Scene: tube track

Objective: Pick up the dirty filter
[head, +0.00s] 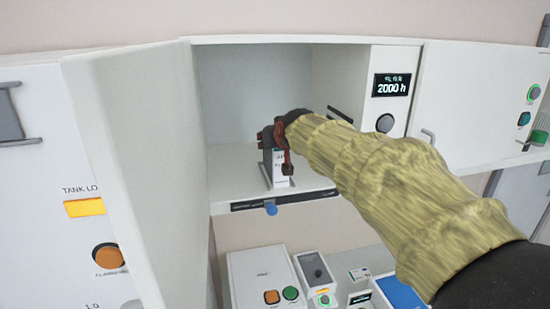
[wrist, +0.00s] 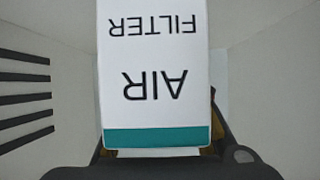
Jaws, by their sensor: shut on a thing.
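The filter (head: 281,170) is a small white block inside the open white cabinet, near its front edge. In the wrist view the filter (wrist: 153,75) fills the middle, with upside-down "AIR FILTER" lettering and a teal band; I see no clear dirt on this face. My gripper (head: 280,150) reaches in from the right and is shut on the filter. In the wrist view my gripper's dark fingers show at both sides and below the filter. I cannot tell whether the filter's base touches the cabinet floor (head: 235,180).
The open cabinet door (head: 135,160) stands to the left, and another door panel (head: 480,105) is at the right. A 2000 h display (head: 392,86) and a round black knob (head: 385,123) are beside the opening. Boxes with buttons (head: 265,278) stand below.

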